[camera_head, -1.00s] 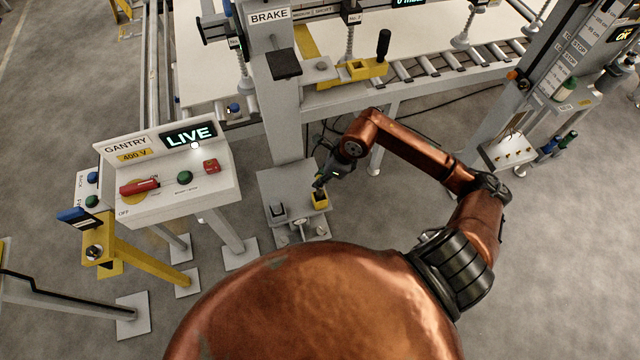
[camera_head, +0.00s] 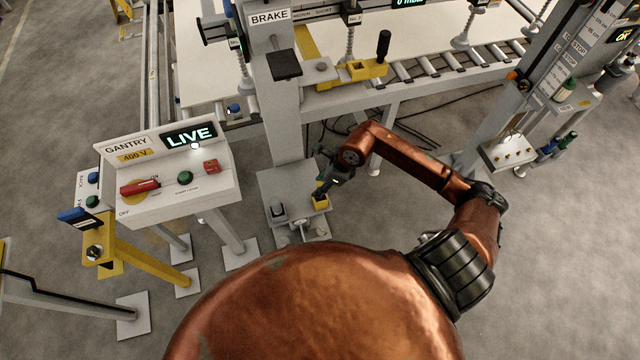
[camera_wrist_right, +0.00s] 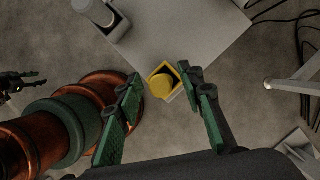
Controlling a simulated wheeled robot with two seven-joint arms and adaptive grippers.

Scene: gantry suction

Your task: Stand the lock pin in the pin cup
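A small yellow square cup (camera_head: 320,203), which I take for the pin cup, stands on the grey base plate at the column's foot. In the right wrist view the yellow cup (camera_wrist_right: 176,72) shows a round yellow piece (camera_wrist_right: 162,86) at its mouth; this may be the lock pin seen end-on, but I cannot be sure. My right gripper (camera_head: 321,188) is just above the cup. In the right wrist view its green-padded fingers (camera_wrist_right: 161,82) are apart, with the round piece between them and visible gaps at both sides. A dark gripper, probably my left (camera_wrist_right: 22,82), shows at the left edge.
The brake column (camera_head: 285,120) rises close behind. The gantry console (camera_head: 170,190) reading LIVE stands left. Open floor lies right.

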